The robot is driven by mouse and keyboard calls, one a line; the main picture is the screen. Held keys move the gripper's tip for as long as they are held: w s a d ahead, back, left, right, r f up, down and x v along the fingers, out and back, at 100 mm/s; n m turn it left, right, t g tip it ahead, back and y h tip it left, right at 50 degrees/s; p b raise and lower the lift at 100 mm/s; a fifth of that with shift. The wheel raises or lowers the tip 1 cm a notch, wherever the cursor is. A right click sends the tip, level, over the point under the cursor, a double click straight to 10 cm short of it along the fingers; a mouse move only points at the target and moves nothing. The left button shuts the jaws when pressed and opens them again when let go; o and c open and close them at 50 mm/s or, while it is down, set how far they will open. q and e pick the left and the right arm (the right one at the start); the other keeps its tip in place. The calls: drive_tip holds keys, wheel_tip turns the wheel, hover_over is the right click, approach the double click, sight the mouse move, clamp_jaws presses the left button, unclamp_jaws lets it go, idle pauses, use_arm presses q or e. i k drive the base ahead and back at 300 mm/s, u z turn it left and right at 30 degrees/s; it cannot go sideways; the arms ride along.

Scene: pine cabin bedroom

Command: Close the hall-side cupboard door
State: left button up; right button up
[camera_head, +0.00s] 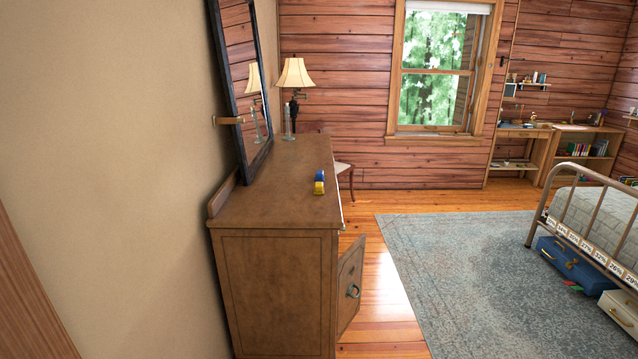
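A brown wooden cupboard (274,285) stands against the left wall, seen from its end. A cupboard door (350,285) at its near front corner stands open, swung out to the right over the floor. The door carries a dark ring-like handle (353,291). The cupboard's front face and its inside are mostly hidden from this angle. Neither of my grippers shows in the head view.
On the cupboard top are a lamp (295,76), a blue and yellow toy (319,182) and a leaning mirror (243,80). A rug (440,270) and a metal-framed bed (590,215) lie to the right. Bare floor (378,290) shows between door and rug.

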sight(351, 263)
drive_tip(key=u, duration=0.6)
drive_tip(key=k, duration=1.35)
drive_tip(key=i, duration=0.55)
drive_tip(key=z, duration=1.35)
drive_tip(key=i, duration=1.9)
drive_tip(key=u, duration=1.15)
drive_tip(key=i, duration=0.7)
drive_tip(key=u, duration=0.85)
